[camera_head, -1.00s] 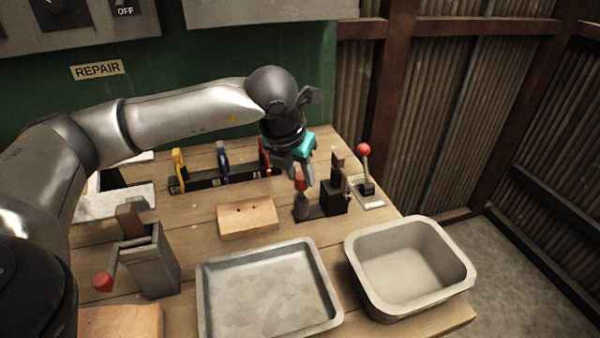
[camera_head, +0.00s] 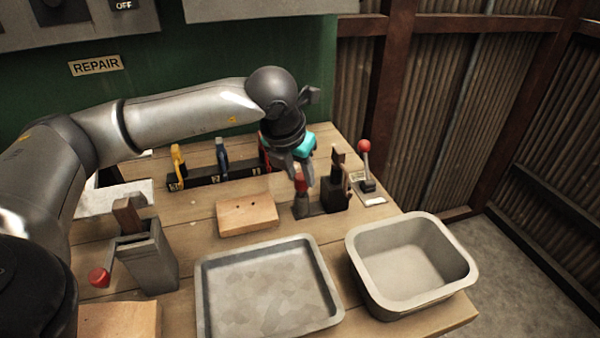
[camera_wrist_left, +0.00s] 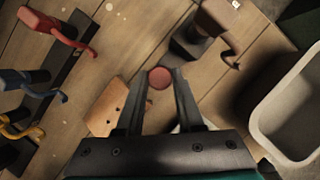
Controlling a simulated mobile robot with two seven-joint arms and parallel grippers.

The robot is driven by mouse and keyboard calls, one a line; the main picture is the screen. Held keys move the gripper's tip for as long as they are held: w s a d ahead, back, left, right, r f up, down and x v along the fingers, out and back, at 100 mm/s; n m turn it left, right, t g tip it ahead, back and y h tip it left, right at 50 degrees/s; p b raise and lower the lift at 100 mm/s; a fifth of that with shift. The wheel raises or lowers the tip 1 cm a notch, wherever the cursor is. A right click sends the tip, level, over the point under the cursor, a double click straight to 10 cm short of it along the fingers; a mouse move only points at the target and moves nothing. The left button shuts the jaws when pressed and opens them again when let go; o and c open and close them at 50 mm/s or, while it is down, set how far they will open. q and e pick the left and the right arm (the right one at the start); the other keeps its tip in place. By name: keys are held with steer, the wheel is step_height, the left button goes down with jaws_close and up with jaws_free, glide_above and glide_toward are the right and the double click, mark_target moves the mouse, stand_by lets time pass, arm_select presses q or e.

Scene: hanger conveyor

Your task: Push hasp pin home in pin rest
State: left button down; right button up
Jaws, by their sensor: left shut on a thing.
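The hasp pin (camera_head: 300,183) shows as a red-topped piece standing in the grey pin rest (camera_head: 301,207) on the workbench. My left gripper (camera_head: 301,175) points down over it and is shut on its red top. In the left wrist view the round red pin head (camera_wrist_left: 159,78) lies between the two fingertips (camera_wrist_left: 160,86). How deep the pin sits in the rest is hidden by the fingers. My right gripper is in no view.
A dark block with an upright part (camera_head: 335,192) stands just right of the pin rest. A red-knobbed lever (camera_head: 364,150) is behind it. A wooden block (camera_head: 247,215), a shallow tray (camera_head: 268,290), a deep bin (camera_head: 410,258) and a rack of coloured hooks (camera_head: 218,175) surround the spot.

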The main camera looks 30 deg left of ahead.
arm_select(q)
steer(key=shift+f+b, duration=0.6)
steer(key=shift+f, duration=0.1)
steer(key=c, duration=0.8)
jaws_free()
steer(key=o, duration=0.6)
steer(key=p+v, duration=0.2)
steer(key=v, duration=1.3)
steer(key=shift+r, duration=0.2)
